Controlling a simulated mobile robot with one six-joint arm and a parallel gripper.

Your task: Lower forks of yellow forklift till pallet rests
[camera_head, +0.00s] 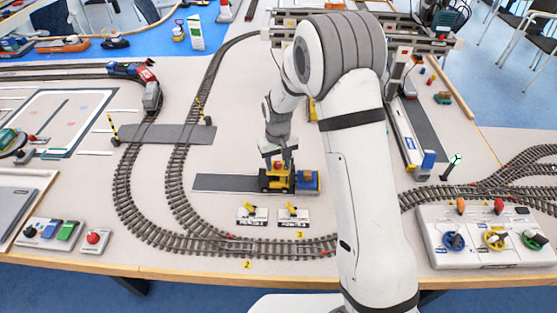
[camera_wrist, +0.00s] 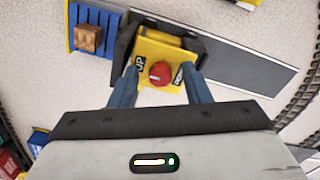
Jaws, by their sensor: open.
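The yellow forklift (camera_head: 275,182) stands at the right end of a dark grey strip in the head view. The wrist view shows its yellow top (camera_wrist: 160,50) with a red knob (camera_wrist: 160,74) between labels; one reads UP, the other is partly covered. My gripper (camera_wrist: 161,78) is open over the forklift, one blue finger on each side of the knob, with gaps visible. The blue pallet (camera_wrist: 92,42), carrying a brown block (camera_wrist: 88,38), is beside the forklift; it also shows in the head view (camera_head: 308,182). The forks and the pallet's underside are hidden.
Two small white stands with yellow pieces (camera_head: 252,216) (camera_head: 293,216) are in front of the forklift. Curved railway track (camera_head: 180,215) runs to the left and front. A control box with coloured wheels (camera_head: 490,240) is at the right. My arm covers part of the table.

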